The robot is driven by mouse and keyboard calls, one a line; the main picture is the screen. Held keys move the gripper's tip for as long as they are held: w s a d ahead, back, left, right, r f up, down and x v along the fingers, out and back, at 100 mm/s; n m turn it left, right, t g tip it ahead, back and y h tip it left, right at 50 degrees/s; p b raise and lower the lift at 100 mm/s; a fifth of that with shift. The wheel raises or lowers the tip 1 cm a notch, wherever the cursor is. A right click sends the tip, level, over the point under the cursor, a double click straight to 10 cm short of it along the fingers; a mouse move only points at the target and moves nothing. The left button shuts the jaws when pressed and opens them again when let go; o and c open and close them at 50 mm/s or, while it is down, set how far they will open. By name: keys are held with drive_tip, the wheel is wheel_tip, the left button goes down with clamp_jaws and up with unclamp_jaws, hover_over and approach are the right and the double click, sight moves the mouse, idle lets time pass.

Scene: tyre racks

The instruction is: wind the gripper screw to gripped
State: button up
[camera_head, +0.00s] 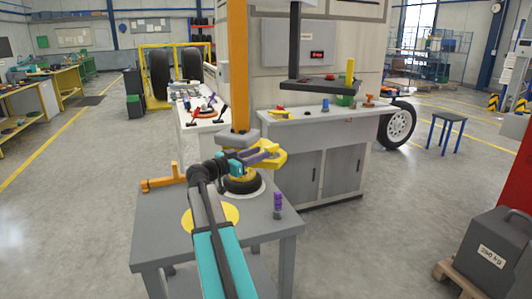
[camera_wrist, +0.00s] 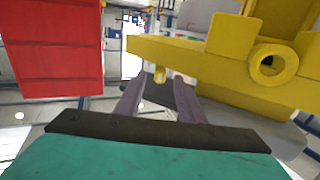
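My gripper (camera_head: 264,154), with purple fingers, is beside a yellow device (camera_head: 272,160) above a small black tyre (camera_head: 243,185) in the head view. In the wrist view my gripper (camera_wrist: 160,82) has its two fingers apart. A small yellow peg (camera_wrist: 160,74) shows between the fingertips, with gaps on both sides; I cannot tell if it is the gripper screw. The yellow device's arm (camera_wrist: 205,65) runs across above the right finger and carries a round boss with a hole (camera_wrist: 270,65). No contact between fingers and peg is visible.
The table also bears an orange clamp-like piece (camera_head: 163,178), a yellow disc (camera_head: 225,216) and a purple-topped piece (camera_head: 278,204). A red box-like thing (camera_wrist: 50,45) fills the wrist view's upper left.

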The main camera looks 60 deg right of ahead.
drive_tip(key=v, duration=0.6)
drive_tip(key=shift+a, duration=0.3)
drive_tip(key=shift+w, duration=0.1)
